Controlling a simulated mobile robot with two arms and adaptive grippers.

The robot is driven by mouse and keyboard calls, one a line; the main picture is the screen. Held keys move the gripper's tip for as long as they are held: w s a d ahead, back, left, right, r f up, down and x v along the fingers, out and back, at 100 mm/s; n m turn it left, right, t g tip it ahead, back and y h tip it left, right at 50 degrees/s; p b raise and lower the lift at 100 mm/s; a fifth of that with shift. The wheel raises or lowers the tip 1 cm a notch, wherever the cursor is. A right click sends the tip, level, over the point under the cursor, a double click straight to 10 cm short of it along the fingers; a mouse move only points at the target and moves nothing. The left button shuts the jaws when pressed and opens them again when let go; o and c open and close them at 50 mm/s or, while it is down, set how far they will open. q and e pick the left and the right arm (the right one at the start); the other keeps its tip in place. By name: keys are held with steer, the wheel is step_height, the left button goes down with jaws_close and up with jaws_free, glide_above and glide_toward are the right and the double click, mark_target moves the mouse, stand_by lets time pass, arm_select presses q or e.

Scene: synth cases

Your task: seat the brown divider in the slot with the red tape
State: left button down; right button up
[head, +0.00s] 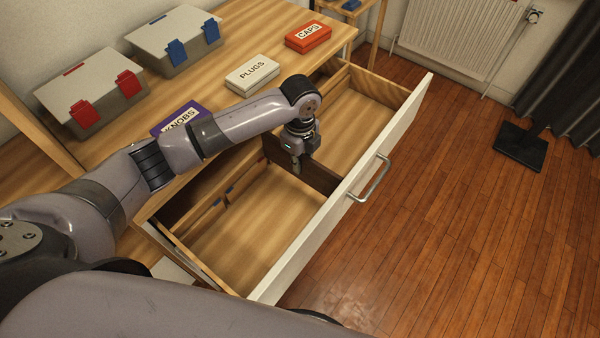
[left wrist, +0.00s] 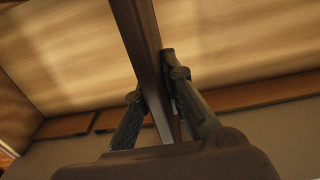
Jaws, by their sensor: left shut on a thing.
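The brown divider (head: 322,178) stands on edge across the open drawer (head: 240,240), between its back side and its white front. My left gripper (head: 297,163) is shut on its top edge, near the middle of the drawer's depth. In the left wrist view the two fingers (left wrist: 154,88) close on either side of the divider (left wrist: 143,40). I cannot tell whether its ends sit in slots or its lower edge touches the drawer floor. I cannot make out red tape; the gripper and divider hide part of the drawer walls. My right gripper is not in view.
The white drawer front (head: 345,195) has a metal handle (head: 369,180). Small blue marks (head: 228,190) show along the back rail. Purple KNOBS (head: 178,118), white PLUGS (head: 252,74) and red CAPS (head: 308,37) boxes lie on the worktop. Two lidded cases (head: 90,90) stand behind.

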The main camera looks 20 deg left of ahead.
mark_target(300, 178)
arm_select(q)
steer(key=shift+f, duration=2.55)
steer(key=shift+f, duration=0.15)
steer(key=c, duration=1.7)
jaws_free()
step_height(300, 178, up, 12)
steer(key=shift+r, duration=0.2)
steer(key=shift+p, duration=0.35)
